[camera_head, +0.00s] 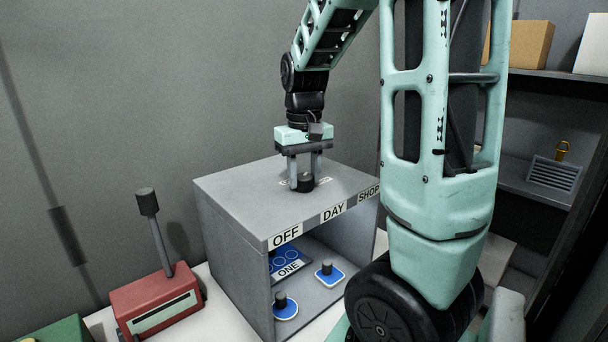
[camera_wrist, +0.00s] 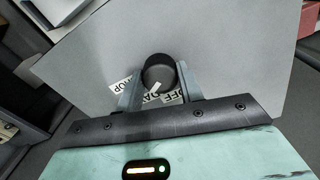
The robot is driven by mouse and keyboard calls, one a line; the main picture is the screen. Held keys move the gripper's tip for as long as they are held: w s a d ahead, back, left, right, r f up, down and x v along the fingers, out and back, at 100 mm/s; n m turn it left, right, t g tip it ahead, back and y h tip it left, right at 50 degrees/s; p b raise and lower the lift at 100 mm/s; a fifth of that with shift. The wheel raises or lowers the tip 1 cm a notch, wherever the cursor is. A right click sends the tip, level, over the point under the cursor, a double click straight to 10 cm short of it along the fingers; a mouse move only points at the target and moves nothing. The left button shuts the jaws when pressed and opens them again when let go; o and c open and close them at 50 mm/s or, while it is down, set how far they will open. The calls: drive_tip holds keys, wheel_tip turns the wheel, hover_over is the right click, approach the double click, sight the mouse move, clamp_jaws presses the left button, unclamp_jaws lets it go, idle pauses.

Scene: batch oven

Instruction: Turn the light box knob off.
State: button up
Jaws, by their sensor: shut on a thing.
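The light box (camera_head: 235,200) is a grey, open-fronted box on the white table. Its front top edge bears the labels OFF (camera_head: 285,236), DAY (camera_head: 333,211) and SHOP (camera_head: 368,193). The dark round knob (camera_head: 305,183) is on the box's top, behind the labels. My gripper (camera_head: 304,178) points down from above, its two fingers on either side of the knob, shut on it. In the wrist view the knob (camera_wrist: 158,70) sits between the fingers. A white mark shows on its near side, close to the labels; I cannot tell exactly which label it points at.
Inside the box are blue plates (camera_head: 285,312) with dark pegs and a ONE label (camera_head: 288,270). A red box (camera_head: 150,300) with an upright dark-tipped lever (camera_head: 155,225) stands left of it. A shelf (camera_head: 545,85) with a cardboard box (camera_head: 530,43) is at right.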

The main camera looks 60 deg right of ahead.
sight(304, 176)
drive_tip(key=n, duration=0.6)
drive_tip(key=shift+b, duration=0.35)
drive_tip(key=n, duration=0.5)
drive_tip(key=shift+n+b, duration=0.35)
drive_tip(key=shift+n, duration=0.05)
drive_tip(key=shift+r, duration=0.1)
drive_tip(key=o, duration=1)
wheel_tip(304, 176, up, 17)
drive_tip(key=b, duration=0.1)
drive_tip(key=shift+r, duration=0.2)
